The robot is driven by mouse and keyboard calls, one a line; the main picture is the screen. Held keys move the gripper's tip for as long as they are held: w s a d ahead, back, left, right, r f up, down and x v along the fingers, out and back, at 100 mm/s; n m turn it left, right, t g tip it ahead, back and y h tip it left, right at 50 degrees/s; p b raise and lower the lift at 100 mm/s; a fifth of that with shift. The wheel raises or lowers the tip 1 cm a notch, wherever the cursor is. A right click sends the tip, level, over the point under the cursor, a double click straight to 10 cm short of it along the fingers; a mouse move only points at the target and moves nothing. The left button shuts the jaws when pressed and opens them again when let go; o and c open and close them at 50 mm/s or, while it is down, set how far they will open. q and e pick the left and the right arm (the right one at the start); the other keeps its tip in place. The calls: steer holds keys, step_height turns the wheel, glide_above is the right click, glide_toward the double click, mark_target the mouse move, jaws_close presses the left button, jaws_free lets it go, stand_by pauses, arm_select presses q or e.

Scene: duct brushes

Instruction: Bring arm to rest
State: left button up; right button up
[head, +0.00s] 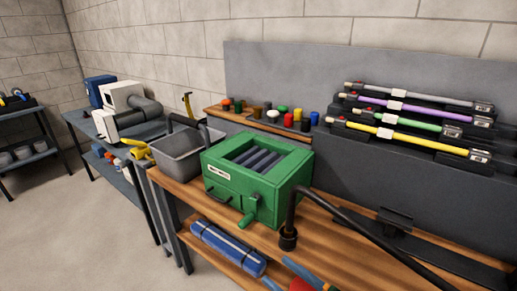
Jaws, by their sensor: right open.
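My right gripper (274,270) shows only in part at the bottom edge of the head view, low in front of the wooden bench (345,232). Two slim blue fingers stand apart with nothing seen held between them. The rest of the right arm is cut off by the frame. My left gripper is not in view.
A green box (228,185) with dark slats stands on the bench, with a black hose (375,248) beside it. Brush rods (425,146) lie on racks behind. A grey bin (178,155) stands left of the box. A blue roll (228,248) lies on the lower shelf. Floor at left is clear.

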steer(key=s+d+f+m+g+h, duration=0.1)
steer(key=d+f+m+h, duration=0.45)
steer(key=f+m, duration=0.65)
steer(key=s+d+f+m+h, duration=0.1)
steer(key=d+f+m+h, duration=0.5)
steer(key=f+m, duration=0.7)
steer(key=s+d+f+m+g+h, duration=0.1)
steer(key=s+d+f+m+g, duration=0.3)
steer(key=s+f+m, duration=0.65)
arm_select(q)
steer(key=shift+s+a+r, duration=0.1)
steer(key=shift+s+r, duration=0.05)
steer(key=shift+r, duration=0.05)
arm_select(e)
steer(key=s+a+f+m+g, duration=0.1)
steer(key=s+f+m+g, duration=0.2)
steer(key=s, duration=0.6)
steer(key=s+a+f+m+g, duration=0.1)
steer(key=s+f+m+g, duration=0.2)
steer(key=s, duration=0.7)
steer(key=shift+a+f+m+g, duration=0.15)
steer(key=shift+f+m+g, duration=0.2)
steer(key=shift+m, duration=0.3)
